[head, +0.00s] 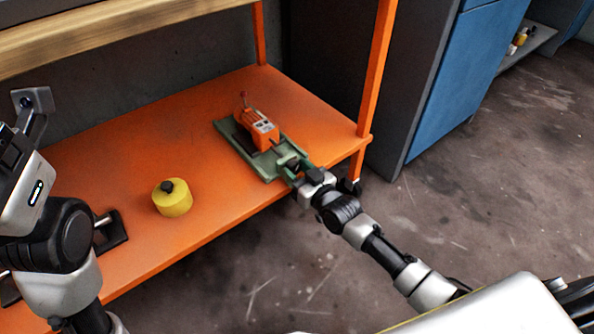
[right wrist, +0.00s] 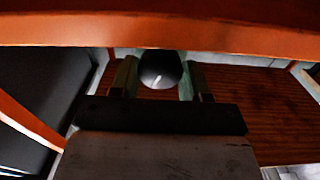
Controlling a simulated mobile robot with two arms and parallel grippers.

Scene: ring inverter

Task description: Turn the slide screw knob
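An orange device (head: 260,132) with a thin red upright part lies on a green slide base (head: 239,142) on the orange shelf. The slide screw knob (right wrist: 160,68) is black and round with a pale mark, seen in the right wrist view. My right gripper (right wrist: 159,78) has one green finger on each side of the knob, and the knob fills the gap between them. In the head view my right gripper (head: 291,170) is at the near end of the base and hides the knob.
A yellow cylinder (head: 173,198) with a black top stands on the orange shelf (head: 130,150). A black mount with a metal rod (head: 110,231) is partly hidden by my left arm. An orange post (head: 378,70) rises right of the device. Open floor (head: 470,210) lies to the right.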

